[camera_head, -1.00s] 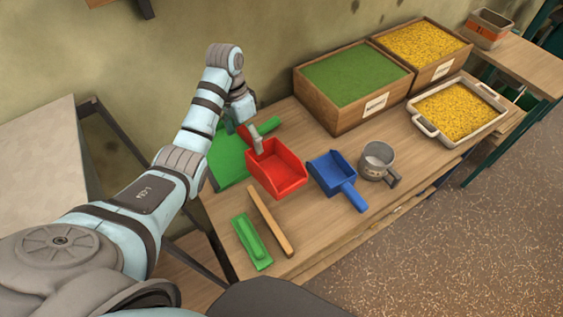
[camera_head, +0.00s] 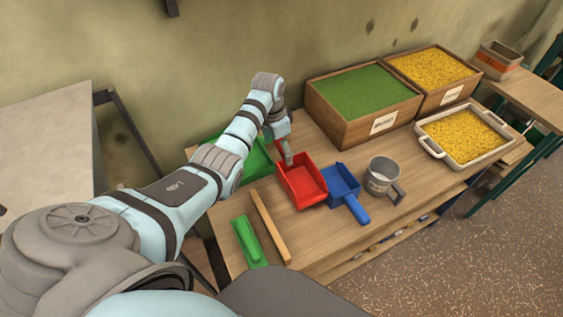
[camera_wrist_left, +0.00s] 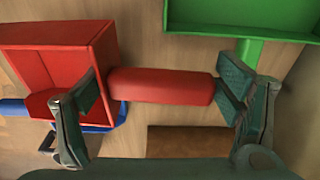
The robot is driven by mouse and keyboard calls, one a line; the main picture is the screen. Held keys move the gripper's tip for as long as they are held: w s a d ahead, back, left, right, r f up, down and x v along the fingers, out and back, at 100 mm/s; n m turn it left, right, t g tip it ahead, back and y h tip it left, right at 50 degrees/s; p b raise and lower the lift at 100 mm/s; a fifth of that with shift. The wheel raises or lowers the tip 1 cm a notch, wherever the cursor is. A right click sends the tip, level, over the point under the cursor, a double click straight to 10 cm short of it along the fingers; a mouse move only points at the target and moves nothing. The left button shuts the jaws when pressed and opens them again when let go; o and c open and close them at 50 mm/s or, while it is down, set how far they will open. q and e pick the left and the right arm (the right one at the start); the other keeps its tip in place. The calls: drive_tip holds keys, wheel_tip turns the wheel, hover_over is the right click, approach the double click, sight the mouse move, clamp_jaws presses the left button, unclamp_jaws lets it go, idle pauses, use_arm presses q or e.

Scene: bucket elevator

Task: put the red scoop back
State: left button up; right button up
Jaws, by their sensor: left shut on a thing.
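The red scoop (camera_head: 303,184) is at the middle of the table, close beside the blue scoop (camera_head: 341,184). My left gripper (camera_head: 284,152) is shut on its red handle, which lies between the finger pads in the left wrist view (camera_wrist_left: 160,86). The red scoop's tray also shows there (camera_wrist_left: 60,50), partly covering the blue scoop. I cannot tell whether the red scoop rests on the table or hangs just above it. The green scoop (camera_head: 258,163) lies behind my left arm, partly hidden. My right gripper is not in view.
A grey mug (camera_head: 381,177) stands right of the blue scoop. A green tool (camera_head: 248,242) and a wooden strip (camera_head: 270,226) lie at the front left. Wooden boxes of green (camera_head: 345,125) and yellow grains and a yellow-filled tray (camera_head: 432,146) stand at the back right.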

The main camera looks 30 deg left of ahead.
use_arm(q)
drive_tip(key=shift+s+f+b, duration=0.4)
drive_tip(key=shift+s+f, duration=0.6)
drive_tip(key=shift+s, duration=0.05)
wheel_tip(320, 180, down, 2)
drive_tip(key=shift+f+b, duration=0.2)
drive_tip(key=shift+b, duration=0.15)
drive_tip(key=shift+w+f, duration=0.15)
drive_tip(key=shift+w, duration=0.25)
drive_tip(key=shift+w+f, duration=0.2)
drive_tip(key=shift+w, duration=0.05)
drive_tip(key=shift+s+f, duration=0.1)
drive_tip(key=shift+s, duration=0.2)
drive_tip(key=o, duration=1)
drive_tip(key=shift+s, duration=0.1)
drive_tip(key=o, duration=0.3)
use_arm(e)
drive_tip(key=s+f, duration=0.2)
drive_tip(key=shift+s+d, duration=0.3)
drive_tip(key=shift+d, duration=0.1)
